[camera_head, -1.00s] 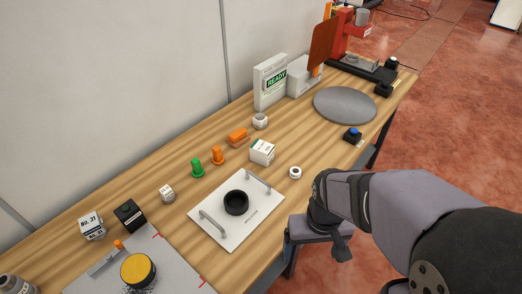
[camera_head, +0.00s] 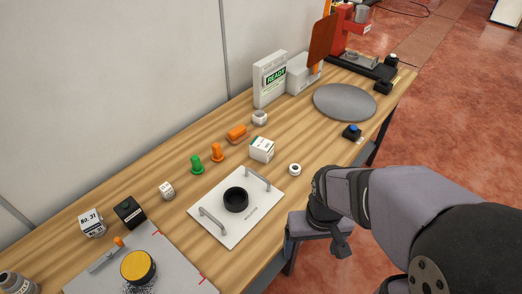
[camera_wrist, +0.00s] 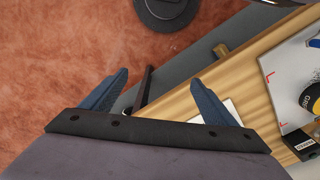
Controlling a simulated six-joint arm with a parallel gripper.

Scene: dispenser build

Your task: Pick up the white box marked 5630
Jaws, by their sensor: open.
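A white plate with two handles and a black ring (camera_head: 236,201) lies near the front edge. A grey disc (camera_head: 345,102) lies farther right.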

